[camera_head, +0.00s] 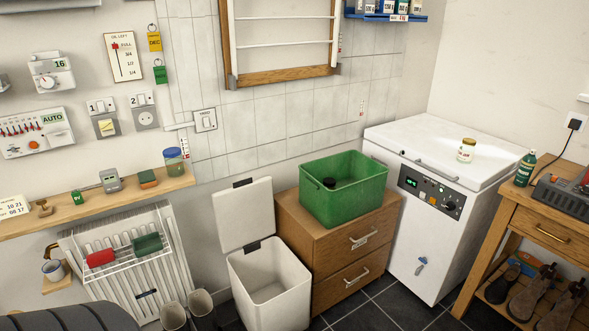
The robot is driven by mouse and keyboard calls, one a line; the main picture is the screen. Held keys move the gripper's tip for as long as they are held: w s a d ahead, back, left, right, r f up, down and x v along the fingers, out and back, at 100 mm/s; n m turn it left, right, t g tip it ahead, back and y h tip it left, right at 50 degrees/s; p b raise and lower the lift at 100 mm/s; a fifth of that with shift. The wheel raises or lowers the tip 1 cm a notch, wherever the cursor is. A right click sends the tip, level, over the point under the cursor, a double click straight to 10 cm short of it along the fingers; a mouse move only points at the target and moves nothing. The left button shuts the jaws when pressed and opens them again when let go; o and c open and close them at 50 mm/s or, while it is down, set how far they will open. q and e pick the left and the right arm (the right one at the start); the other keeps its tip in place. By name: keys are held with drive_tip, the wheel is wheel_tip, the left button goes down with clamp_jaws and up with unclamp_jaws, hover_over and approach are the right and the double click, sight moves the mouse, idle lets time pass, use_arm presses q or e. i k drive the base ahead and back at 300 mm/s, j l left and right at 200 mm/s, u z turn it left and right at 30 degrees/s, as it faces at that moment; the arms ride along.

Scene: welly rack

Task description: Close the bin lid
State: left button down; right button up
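The white bin (271,293) stands on the floor left of the wooden drawer unit. Its lid (243,214) is open and stands nearly upright at the back, joined by a dark hinge (251,246). A dark tab sits at the lid's top edge. The bin's inside looks empty as far as I can see. Neither of my grippers shows in the head view.
A wooden drawer unit (341,255) with a green crate (344,189) on top stands close to the bin's right. Boots (186,309) stand just left of the bin, before a radiator (132,262). A white appliance (424,220) and workbench (539,222) are at right.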

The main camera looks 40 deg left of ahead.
sight(244, 212)
drive_tip(key=u, duration=1.55)
